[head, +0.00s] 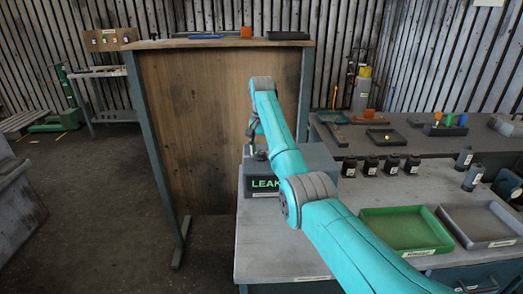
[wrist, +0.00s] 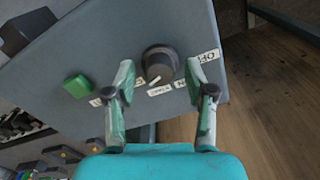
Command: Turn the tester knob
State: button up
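The tester is a grey box (head: 320,158) with glowing green lettering that starts "LEAK", on the near bench in the head view. Its grey top panel (wrist: 60,60) fills much of the wrist view. The round black knob (wrist: 158,60) has a white pointer line aimed down-left in the wrist view, towards small white labels (wrist: 160,90). A green square button (wrist: 77,86) is left of it. My gripper (wrist: 159,72) is open, one fingertip on either side of the knob, with gaps visible on both sides. In the head view my arm hides part of the tester and most of the gripper.
Right of the tester are several dark bottles (head: 370,166), a green tray (head: 405,229) and a grey tray (head: 480,224). A tall wooden panel (head: 200,125) stands behind left of the tester. The floor on the left (head: 100,200) is open.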

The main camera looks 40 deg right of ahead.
grip_shut()
jog(key=shift+n, duration=0.3)
jog(key=n, duration=1.3)
jog(key=shift+n, duration=0.3)
jog(key=n, duration=1.2)
jog(key=shift+n, duration=0.4)
